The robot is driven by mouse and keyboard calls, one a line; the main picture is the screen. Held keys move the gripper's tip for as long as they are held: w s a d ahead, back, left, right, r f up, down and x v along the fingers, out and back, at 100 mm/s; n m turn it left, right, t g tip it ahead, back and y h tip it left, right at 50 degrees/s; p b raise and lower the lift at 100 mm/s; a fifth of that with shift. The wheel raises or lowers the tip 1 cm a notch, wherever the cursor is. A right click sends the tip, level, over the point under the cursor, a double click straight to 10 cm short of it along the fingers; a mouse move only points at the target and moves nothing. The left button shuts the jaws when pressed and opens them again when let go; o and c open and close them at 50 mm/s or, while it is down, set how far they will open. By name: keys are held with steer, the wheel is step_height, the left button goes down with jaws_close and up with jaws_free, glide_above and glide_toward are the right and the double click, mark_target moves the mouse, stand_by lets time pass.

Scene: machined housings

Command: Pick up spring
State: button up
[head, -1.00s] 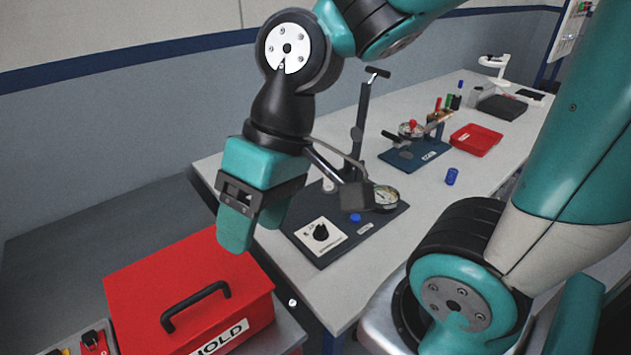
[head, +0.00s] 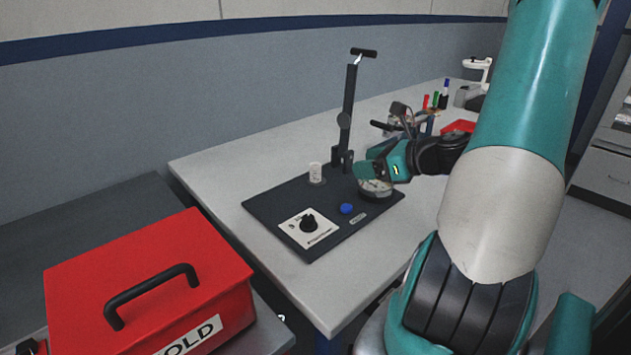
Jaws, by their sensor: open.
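A small whitish upright cylinder (head: 316,172) stands on the dark base plate (head: 275,202) of a lever stand, left of its post. It may be the spring, but it is too small to see any coils. My gripper (head: 359,171) is open, with its fingers pointing left towards the lever stand. It is right of the post and appears over the round dial gauge (head: 378,190), partly hiding it. A gap separates my gripper from the pale cylinder, and the space between its fingers is hard to see.
The lever stand's tall post (head: 346,118) rises between the cylinder and my gripper. A knob panel (head: 309,228) and blue button (head: 347,208) sit on the plate. A red box (head: 150,270) with a black handle stands front left. The table's (head: 225,165) left end is clear.

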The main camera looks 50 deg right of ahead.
glide_toward(311, 168)
steer(key=x, duration=0.5)
steer(key=shift+d+f, duration=0.25)
steer(key=shift+d+x, duration=0.2)
steer(key=shift+x, duration=1.35)
steer(key=shift+d+x, duration=0.2)
steer(key=shift+x, duration=1.4)
steer(key=shift+c, duration=0.2)
steer(key=c, duration=1)
steer(key=shift+c, duration=0.2)
steer(key=shift+r, duration=0.2)
